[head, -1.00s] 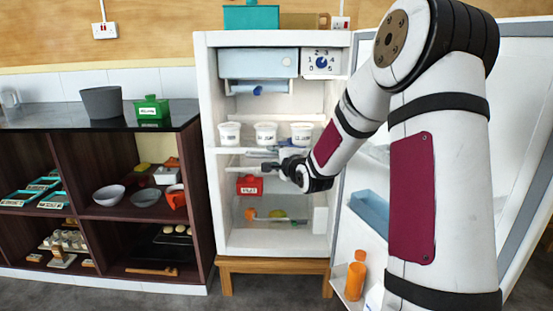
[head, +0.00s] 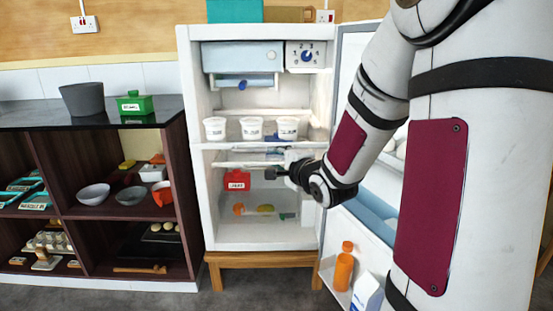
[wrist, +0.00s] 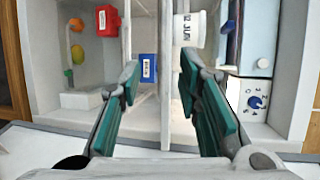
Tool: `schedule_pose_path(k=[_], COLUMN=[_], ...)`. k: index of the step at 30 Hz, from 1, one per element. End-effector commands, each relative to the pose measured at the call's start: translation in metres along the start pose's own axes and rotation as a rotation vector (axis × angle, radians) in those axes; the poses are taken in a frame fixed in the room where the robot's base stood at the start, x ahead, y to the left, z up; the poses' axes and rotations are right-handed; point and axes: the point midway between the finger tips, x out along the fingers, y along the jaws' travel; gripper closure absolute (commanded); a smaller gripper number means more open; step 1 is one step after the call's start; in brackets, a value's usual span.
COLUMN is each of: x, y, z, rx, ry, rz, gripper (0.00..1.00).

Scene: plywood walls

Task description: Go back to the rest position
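My gripper (head: 274,172) is in front of the open fridge (head: 190,150), level with the gap below its middle shelf. In the wrist view my gripper (wrist: 159,76) has its two green-padded fingers spread, with nothing held between them. Beyond the fingers, the wrist view shows the fridge inside turned sideways: a red box (wrist: 107,20), a blue box (wrist: 148,68) and a white tub (wrist: 188,30). In the head view the red box (head: 236,180) sits left of my gripper. My arm hides part of the fridge's right side and door.
The fridge door (head: 380,207) stands open at right, holding an orange bottle (head: 344,268) and a carton (head: 367,293). Several white tubs (head: 251,129) stand on the shelf above my gripper. A dark shelf unit (head: 110,221) with bowls stands at left. Floor in front is clear.

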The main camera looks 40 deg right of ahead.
Motion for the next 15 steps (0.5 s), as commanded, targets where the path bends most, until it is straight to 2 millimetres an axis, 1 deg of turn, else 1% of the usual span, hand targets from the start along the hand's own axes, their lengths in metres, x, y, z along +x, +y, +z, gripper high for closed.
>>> schedule_pose_path(k=[12, 15], x=[0.0004, -0.0006], y=[-0.0002, 0.0008], z=[-0.0001, 0.0027], rx=[-0.001, -0.026], ry=[0.0, 0.003], rz=[0.0, 0.016], gripper=[0.69, 0.69])
